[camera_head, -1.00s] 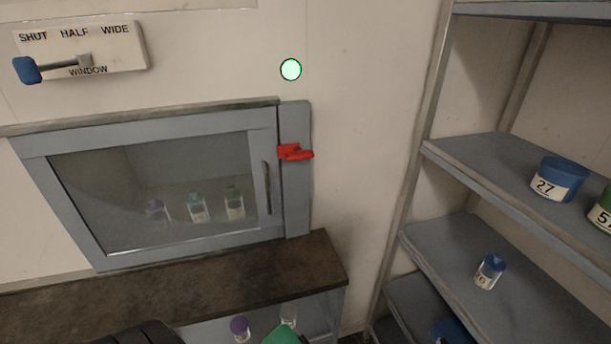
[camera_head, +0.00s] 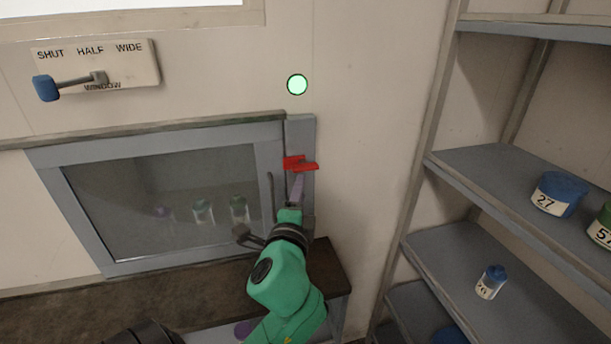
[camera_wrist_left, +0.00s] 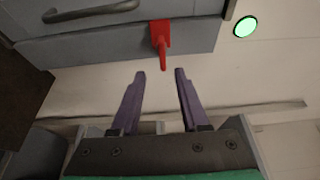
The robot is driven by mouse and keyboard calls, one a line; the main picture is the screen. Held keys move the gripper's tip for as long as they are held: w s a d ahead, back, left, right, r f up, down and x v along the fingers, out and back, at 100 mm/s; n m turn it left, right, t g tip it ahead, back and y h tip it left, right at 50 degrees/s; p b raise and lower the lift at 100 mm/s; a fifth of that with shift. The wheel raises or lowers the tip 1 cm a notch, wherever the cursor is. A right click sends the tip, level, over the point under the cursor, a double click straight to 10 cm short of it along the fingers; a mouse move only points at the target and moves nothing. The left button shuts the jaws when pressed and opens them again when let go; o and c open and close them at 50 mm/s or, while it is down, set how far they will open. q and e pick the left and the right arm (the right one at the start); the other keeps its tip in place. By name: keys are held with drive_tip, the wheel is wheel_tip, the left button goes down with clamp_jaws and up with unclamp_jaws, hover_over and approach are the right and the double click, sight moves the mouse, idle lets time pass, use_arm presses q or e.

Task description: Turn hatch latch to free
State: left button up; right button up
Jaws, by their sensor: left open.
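The red hatch latch (camera_head: 300,163) sits on the grey frame strip to the right of the hatch door, and its lever points right in the head view. In the left wrist view the latch (camera_wrist_left: 161,38) is ahead of the fingers, with its lever tip near the gap between them. My left gripper (camera_head: 298,182) is just below the latch in the head view. Its two purple fingers (camera_wrist_left: 160,75) are open and empty, and I see no contact with the latch. The grey hatch (camera_head: 160,205) is closed, with bottles behind its glass. My right gripper does not show.
A round green light (camera_head: 297,84) is on the wall above the latch. A window lever (camera_head: 70,84) with a blue knob is at the upper left. A dark ledge (camera_head: 60,304) runs below the hatch. Shelves (camera_head: 480,165) with labelled jars stand at the right.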

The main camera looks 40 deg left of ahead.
sight(304, 170)
use_arm(q)
drive_tip(key=p+x, duration=0.1)
drive_tip(key=x, duration=0.5)
drive_tip(key=p+x, duration=0.1)
drive_tip(key=x, duration=0.2)
drive_tip(key=shift+w+a+r+p, duration=0.15)
drive_tip(key=shift+a+r+p, duration=0.05)
drive_tip(key=shift+r+p, duration=0.15)
drive_tip(key=shift+w+a+f, duration=0.15)
drive_tip(key=shift+w, duration=0.15)
drive_tip(key=shift+s, duration=0.1)
clamp_jaws()
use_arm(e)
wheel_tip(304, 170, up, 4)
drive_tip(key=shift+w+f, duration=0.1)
